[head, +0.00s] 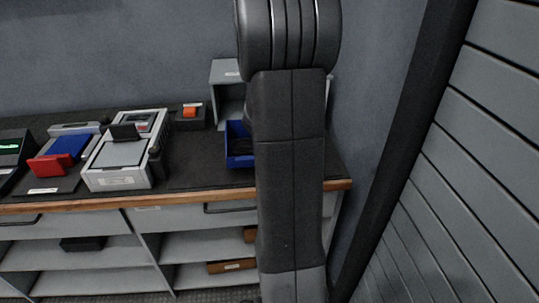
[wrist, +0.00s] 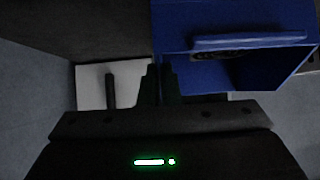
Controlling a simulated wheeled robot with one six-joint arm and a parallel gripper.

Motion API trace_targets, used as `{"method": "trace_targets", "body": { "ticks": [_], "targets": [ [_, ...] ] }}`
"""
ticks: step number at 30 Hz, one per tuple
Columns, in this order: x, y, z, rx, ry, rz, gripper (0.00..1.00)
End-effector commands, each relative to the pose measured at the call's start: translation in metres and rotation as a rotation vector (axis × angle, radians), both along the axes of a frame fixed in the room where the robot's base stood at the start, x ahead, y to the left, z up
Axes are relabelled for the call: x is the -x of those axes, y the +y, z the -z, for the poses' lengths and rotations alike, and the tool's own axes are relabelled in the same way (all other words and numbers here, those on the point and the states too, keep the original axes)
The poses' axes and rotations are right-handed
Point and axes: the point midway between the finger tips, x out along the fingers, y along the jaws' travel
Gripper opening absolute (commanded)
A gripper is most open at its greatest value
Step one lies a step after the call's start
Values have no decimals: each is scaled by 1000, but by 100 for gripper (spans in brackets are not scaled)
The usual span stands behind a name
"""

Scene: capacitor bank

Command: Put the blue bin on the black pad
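The blue bin (head: 238,146) stands at the right part of the dark bench top in the head view, partly hidden behind my arm. In the wrist view the blue bin (wrist: 235,25) fills the upper right, with its open inside and a raised rim strip showing. My gripper (wrist: 160,78) is at the bin's left edge there. Its two dark fingers are close together, with a thin blue sliver of the bin's wall between them. The gripper is hidden in the head view. I cannot make out a separate black pad against the dark bench top.
A grey printer-like device (head: 122,165) stands left of the bin. Red and blue items (head: 65,150) lie further left. A small dark box with an orange top (head: 190,113) and a grey open box (head: 226,80) stand behind. A slatted wall (head: 470,190) is close on the right.

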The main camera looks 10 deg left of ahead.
Motion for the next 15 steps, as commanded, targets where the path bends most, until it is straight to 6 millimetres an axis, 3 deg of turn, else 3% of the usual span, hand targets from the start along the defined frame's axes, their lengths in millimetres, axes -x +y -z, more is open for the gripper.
{"method": "trace_targets", "body": {
  "ticks": [1,6,15],
  "targets": [
    [0,0,11,-1,-2,1,0],
    [-1,0,25,-1,-2,2,0],
    [0,0,23,-1,-2,1,0]
  ]
}}
